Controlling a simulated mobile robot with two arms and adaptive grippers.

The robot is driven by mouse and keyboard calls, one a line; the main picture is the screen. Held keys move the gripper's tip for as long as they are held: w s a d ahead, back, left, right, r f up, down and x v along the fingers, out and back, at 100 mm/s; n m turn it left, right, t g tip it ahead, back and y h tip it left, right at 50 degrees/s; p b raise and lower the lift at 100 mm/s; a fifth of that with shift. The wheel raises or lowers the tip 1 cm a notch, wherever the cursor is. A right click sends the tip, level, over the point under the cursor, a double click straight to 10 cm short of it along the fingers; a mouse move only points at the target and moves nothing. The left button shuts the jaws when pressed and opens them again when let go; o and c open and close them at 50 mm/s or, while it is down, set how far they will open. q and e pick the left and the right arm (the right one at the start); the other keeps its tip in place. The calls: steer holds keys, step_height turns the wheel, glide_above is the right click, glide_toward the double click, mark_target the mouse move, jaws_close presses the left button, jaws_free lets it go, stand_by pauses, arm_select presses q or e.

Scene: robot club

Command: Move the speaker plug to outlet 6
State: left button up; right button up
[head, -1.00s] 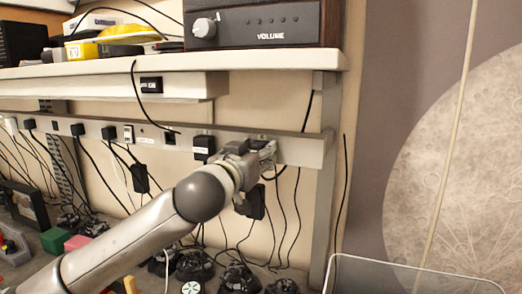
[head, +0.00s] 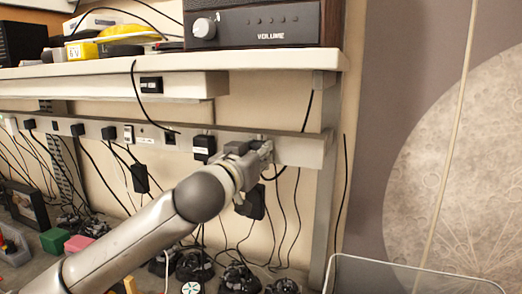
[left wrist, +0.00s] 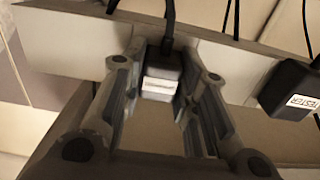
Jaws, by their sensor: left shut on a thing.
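A power strip (head: 300,150) runs along the wall below the shelf. My left gripper (head: 262,148) is at its right end in the head view. In the left wrist view, the left gripper (left wrist: 160,95) has its fingers on both sides of a black plug (left wrist: 163,66) and is shut on it. The plug has a pale label, too blurred to read, and a black cable. It sits against the strip; whether it is fully seated I cannot tell. Another black plug (head: 204,148), labelled TESTER in the wrist view (left wrist: 292,88), sits just left of the gripper. My right gripper is out of view.
A wooden speaker unit marked VOLUME (head: 262,22) stands on the shelf (head: 120,69) above. Several cables hang below the strip. Black gadgets (head: 195,265) crowd the bench.

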arm_select(q)
steer(key=shift+s+f, duration=0.15)
steer(key=shift+s, duration=0.1)
steer(key=shift+s+a, duration=0.35)
steer(key=shift+s, duration=0.2)
steer(key=shift+s+a+b, duration=0.1)
steer(key=shift+s+b, duration=0.2)
stand_by(0.5)
steer(key=shift+v, duration=1.7)
